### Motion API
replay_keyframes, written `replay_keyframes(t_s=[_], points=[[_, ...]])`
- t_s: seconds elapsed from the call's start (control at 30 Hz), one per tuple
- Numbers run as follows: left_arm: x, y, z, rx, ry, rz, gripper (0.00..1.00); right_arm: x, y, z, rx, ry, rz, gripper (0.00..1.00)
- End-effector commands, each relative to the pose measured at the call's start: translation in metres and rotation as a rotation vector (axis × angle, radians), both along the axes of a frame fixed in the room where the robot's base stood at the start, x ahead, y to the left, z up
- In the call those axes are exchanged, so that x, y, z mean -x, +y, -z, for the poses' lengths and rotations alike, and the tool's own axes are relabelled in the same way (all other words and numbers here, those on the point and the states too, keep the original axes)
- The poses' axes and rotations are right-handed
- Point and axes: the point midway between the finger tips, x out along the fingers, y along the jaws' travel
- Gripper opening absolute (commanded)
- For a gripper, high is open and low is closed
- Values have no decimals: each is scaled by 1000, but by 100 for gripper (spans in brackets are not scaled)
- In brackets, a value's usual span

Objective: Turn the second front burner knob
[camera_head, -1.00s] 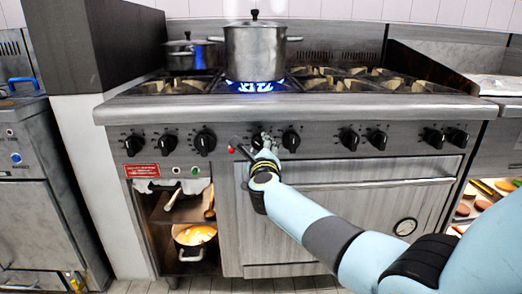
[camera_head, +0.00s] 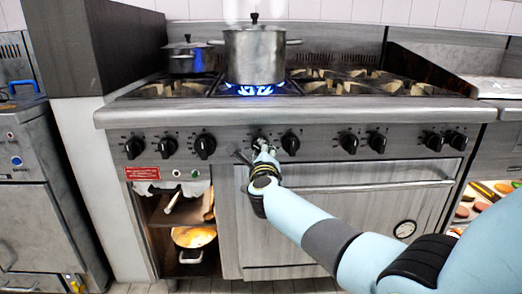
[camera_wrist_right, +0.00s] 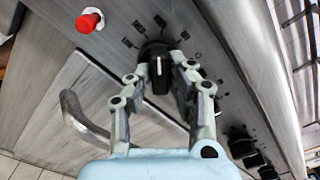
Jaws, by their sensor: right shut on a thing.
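A row of black burner knobs runs along the front panel of the stove (camera_head: 315,108). My right gripper (camera_head: 261,146) is at one knob near the middle of the row, just left of another black knob (camera_head: 290,143). In the right wrist view, my right gripper (camera_wrist_right: 158,76) has its two fingers on either side of that burner knob (camera_wrist_right: 157,62), shut on it. The knob's white mark shows between the fingers. In the head view the gripper mostly hides this knob. My left gripper is not in view.
A steel pot (camera_head: 255,55) stands over a blue flame (camera_head: 252,90). A second pot (camera_head: 188,57) is behind it at left. The oven door handle (camera_wrist_right: 80,118) passes close to my right gripper. A red button (camera_wrist_right: 90,20) is near the knob. A pan (camera_head: 194,238) sits on the lower shelf.

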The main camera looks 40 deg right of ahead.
Motion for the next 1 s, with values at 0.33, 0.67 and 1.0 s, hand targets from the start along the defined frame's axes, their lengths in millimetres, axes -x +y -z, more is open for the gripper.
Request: replay_keyframes(t_s=[0.33, 0.67, 1.0], points=[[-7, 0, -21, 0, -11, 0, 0, 0, 1, -2, 243, 151, 0, 0], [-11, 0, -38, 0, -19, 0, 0, 0, 1, -2, 511, 315, -1, 0], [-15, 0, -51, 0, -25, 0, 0, 0, 1, 0, 763, 470, -1, 0]])
